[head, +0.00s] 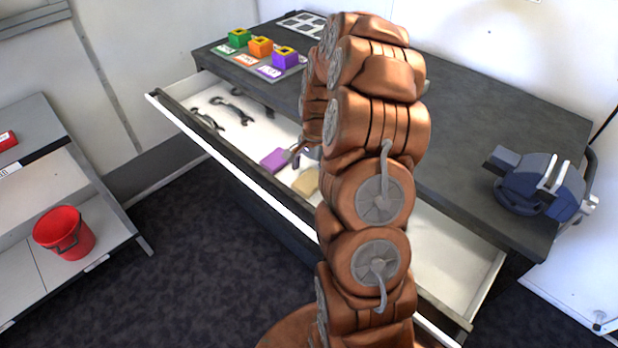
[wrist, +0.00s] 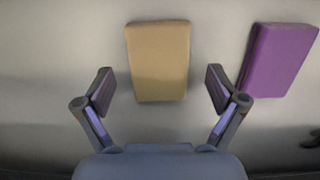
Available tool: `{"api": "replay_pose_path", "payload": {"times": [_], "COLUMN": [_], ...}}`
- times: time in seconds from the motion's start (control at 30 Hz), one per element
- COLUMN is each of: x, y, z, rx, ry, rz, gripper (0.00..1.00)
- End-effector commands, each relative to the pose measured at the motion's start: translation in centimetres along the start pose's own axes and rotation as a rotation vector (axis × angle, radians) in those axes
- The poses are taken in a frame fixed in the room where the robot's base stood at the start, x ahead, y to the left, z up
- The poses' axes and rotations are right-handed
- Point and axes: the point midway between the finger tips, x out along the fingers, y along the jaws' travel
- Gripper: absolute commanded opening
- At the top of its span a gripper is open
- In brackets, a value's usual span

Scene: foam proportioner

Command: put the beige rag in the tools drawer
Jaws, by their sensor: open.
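The beige rag (wrist: 158,60) is a flat rectangular block lying on the pale floor of the open drawer (head: 440,247). In the head view the rag (head: 306,182) is partly hidden behind my copper arm. My gripper (wrist: 160,88) is open in the wrist view, with one finger on either side of the rag's near end. Nothing shows between the fingers except the rag's near part, and the fingers look apart from it. In the head view the gripper (head: 298,150) is mostly hidden behind my arm.
A purple block (wrist: 278,60) lies right of the rag in the wrist view. Dark wrenches (head: 232,112) lie in the drawer's far left. A workbench (head: 470,130) above holds coloured blocks (head: 262,47) and a blue vise (head: 535,182). A red bucket (head: 64,232) stands on a shelf left.

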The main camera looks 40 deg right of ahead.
Motion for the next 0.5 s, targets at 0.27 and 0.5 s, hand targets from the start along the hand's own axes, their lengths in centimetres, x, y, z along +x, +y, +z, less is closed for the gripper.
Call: {"api": "replay_pose_path", "payload": {"times": [0.27, 0.5], "x": [-3.8, -6.4], "y": [0.3, 0.5], "z": [0.0, 1.2], "rx": [0.001, -0.034], "ry": [0.004, -0.002], "rz": [-0.004, 0.004], "gripper": [0.95, 0.95]}}
